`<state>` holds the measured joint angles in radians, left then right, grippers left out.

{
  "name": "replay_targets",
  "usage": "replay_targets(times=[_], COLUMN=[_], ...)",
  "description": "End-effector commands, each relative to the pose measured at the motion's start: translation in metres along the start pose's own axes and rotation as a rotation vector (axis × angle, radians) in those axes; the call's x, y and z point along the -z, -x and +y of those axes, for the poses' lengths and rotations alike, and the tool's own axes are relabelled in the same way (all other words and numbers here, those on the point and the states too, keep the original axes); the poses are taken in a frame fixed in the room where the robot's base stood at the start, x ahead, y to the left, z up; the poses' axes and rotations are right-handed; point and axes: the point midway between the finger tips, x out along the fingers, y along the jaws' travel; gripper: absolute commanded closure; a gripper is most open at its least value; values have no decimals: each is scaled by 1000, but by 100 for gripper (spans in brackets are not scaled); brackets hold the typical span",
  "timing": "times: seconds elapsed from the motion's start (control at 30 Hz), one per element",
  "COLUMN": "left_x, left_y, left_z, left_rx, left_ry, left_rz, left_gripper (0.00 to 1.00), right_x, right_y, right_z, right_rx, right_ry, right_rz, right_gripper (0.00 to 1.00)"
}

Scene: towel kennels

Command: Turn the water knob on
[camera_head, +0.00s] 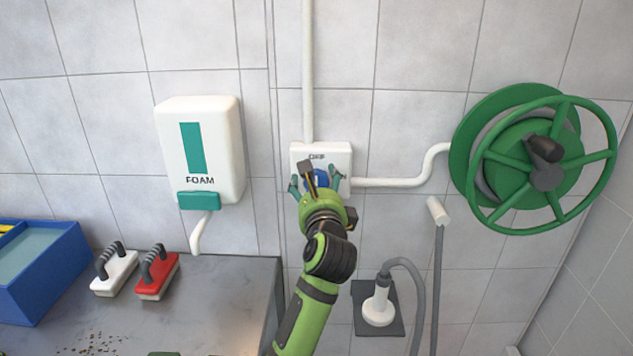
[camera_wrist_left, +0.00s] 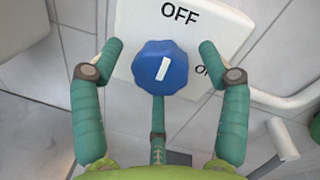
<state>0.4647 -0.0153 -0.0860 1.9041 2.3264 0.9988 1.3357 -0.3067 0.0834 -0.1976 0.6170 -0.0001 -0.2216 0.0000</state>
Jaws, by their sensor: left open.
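The blue water knob (camera_wrist_left: 160,68) sits on a white wall box (camera_head: 338,155). In the left wrist view its white mark points up and slightly right, towards the word OFF. A second label at its right is partly hidden by a finger. My left gripper (camera_head: 314,184) is open in front of the box. In the left wrist view its fingers (camera_wrist_left: 160,50) stand on either side of the knob, with a gap at each side. In the head view the knob (camera_head: 320,181) is partly hidden by the gripper. My right gripper is in neither view.
A white pipe runs from the box to a green hose reel (camera_head: 520,165) on the right. A foam dispenser (camera_head: 225,150) hangs at the left. Below it, a grey counter (camera_head: 225,300) holds red and white brushes (camera_head: 157,277) and a blue bin (camera_head: 45,280).

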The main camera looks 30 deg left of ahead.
Motion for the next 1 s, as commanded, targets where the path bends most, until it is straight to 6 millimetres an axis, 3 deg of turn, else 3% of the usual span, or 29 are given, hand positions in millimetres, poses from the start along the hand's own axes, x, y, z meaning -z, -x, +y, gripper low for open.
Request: replay_targets(times=[0.2,0.23,0.37,1.0], left_x=[0,0,0,-4], left_y=[-1,-1,-1,-1], left_z=[0,0,0,-2], left_rx=[0,0,0,9], left_ry=[0,-1,-1,-59], left_rz=[0,0,-1,-15], left_gripper=[24,29,80,81], right_x=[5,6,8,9], right_y=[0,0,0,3], right_z=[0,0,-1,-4], right_rx=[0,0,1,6], right_ry=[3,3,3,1], right_rz=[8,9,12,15], right_gripper=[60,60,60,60])
